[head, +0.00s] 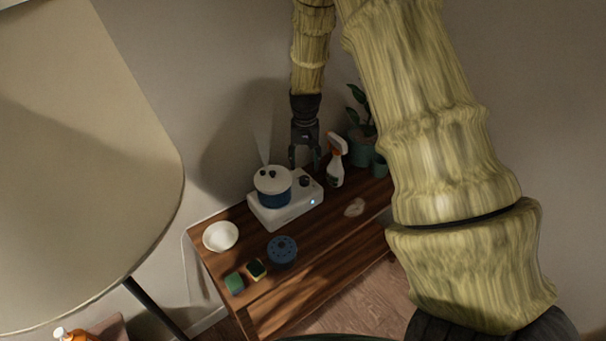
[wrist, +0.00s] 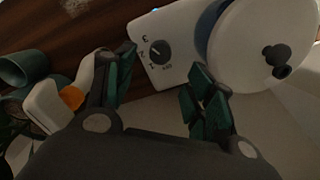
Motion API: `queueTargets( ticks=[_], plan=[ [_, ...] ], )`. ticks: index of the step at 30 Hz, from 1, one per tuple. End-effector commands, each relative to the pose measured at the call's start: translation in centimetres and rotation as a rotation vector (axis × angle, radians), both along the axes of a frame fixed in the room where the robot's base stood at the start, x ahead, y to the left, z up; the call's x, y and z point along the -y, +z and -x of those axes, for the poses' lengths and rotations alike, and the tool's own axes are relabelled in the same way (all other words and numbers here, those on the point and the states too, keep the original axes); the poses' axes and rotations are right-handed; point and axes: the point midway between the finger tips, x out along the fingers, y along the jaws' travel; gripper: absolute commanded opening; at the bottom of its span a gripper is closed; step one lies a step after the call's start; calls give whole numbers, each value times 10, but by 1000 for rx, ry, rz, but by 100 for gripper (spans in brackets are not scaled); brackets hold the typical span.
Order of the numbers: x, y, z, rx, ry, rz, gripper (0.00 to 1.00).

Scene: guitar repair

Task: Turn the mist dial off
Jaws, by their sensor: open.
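The mist dial (wrist: 160,51) is a round black knob on a white base unit, between my fingertips in the wrist view. Marks 1, 2, 3 and OFF ring it; its pale pointer seems to face the numbers, not OFF. The dial (head: 305,181) is small and dark in the head view. The white base (head: 290,211) carries a blue pot with a white lid (head: 272,180). A faint mist plume rises behind the lid, and a small blue light glows on the base. My gripper (head: 304,164) is open and empty just above the dial; it also shows in the wrist view (wrist: 158,80).
A spray bottle (head: 335,161) stands close to the right of my gripper, with potted plants (head: 362,145) behind. A white bowl (head: 220,236), a blue round item (head: 282,250) and sponges (head: 235,283) lie on the wooden table (head: 318,255). A wall is behind.

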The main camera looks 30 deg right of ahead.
Motion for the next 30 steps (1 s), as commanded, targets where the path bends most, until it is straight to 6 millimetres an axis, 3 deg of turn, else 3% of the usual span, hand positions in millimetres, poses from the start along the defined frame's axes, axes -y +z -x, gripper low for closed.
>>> queueTargets(
  ticks=[16, 30],
  plan=[
    [-2, -61, -1, -1, 4, 0, 54],
    [-2, -78, -2, 1, 4, 1, 54]
  ],
)
